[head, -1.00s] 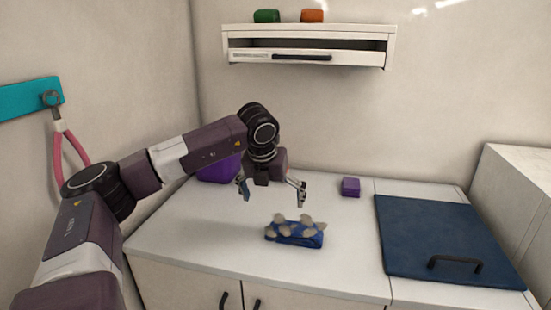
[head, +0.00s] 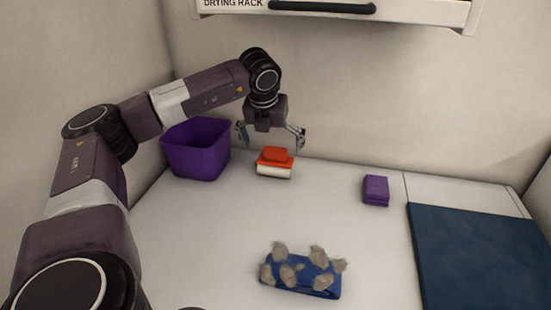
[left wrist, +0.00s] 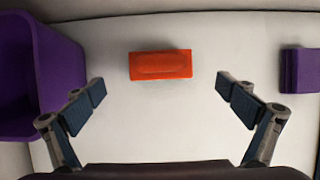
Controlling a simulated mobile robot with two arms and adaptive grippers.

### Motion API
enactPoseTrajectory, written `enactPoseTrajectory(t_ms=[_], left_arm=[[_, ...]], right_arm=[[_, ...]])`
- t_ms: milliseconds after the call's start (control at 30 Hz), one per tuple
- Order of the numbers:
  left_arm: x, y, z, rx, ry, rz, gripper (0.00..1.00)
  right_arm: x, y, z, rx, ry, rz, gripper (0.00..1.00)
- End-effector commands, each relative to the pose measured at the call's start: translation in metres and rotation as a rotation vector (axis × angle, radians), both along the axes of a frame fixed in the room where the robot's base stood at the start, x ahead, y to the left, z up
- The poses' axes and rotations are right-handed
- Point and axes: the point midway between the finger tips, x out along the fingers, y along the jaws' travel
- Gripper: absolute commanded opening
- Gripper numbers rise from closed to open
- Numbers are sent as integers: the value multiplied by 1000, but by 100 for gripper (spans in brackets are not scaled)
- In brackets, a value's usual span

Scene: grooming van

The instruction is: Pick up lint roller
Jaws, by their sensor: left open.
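An orange-red block with a white lower part, which I take to be the lint roller (head: 274,157), lies on the white counter near the back wall. In the left wrist view the lint roller (left wrist: 160,65) shows as an orange rectangle with a raised grip along its top. My left gripper (head: 271,138) is open and empty above it. In the left wrist view the spread fingers of the left gripper (left wrist: 160,92) do not touch it; it lies a little beyond the tips. My right gripper is not in view.
A purple bin (head: 196,150) stands close left of the lint roller. A purple block (head: 376,191) lies to the right. A folded blue cloth (head: 322,285) with grey tufts lies in front. A drying rack (head: 420,12) hangs above. The counter between is clear.

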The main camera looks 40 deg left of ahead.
Motion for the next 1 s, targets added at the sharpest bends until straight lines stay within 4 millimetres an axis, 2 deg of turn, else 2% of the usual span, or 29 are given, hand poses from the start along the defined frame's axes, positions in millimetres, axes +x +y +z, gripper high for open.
enactPoseTrajectory(t_ms=[133, 400, 700, 1000], left_arm=[[8, 4, -13, 0, 2, 0, 99], [25, 13, -47, 0, 2, 0, 99], [27, 14, -53, -1, 0, 0, 99], [27, 14, -53, 0, -1, 0, 67]], right_arm=[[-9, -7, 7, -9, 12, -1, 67], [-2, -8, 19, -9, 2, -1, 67], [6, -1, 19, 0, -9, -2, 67], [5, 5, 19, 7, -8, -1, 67]])
